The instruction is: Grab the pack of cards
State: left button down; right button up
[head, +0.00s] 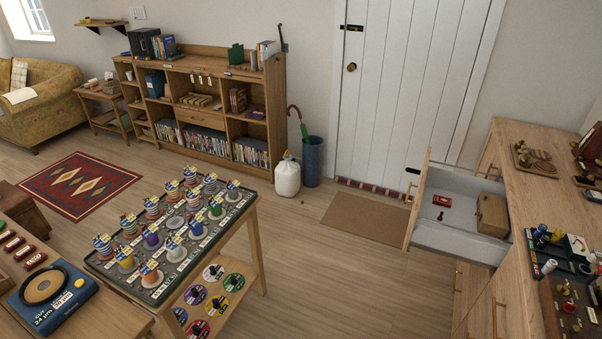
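I cannot make out a pack of cards for certain. A small red item (441,200) lies flat in the open white-lined drawer (450,235) at the right; it is too small to tell whether it is the pack. A brown box (492,214) sits in the same drawer, to the right of the red item. Neither of my grippers shows in the head view.
A wooden counter (522,195) with several items runs along the right. A table with a tray of colourful spools (150,238) stands at centre left. A shelf unit (215,118) with discs stands at the back wall. The floor (345,285) between is clear.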

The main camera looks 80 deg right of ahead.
aim_at(443, 201)
jog(key=i+l, duration=0.1)
jog(key=l, duration=0.8)
jog(key=i+l, duration=0.15)
jog(key=l, duration=0.75)
jog(key=i+z, duration=0.1)
jog(key=z, duration=4.05)
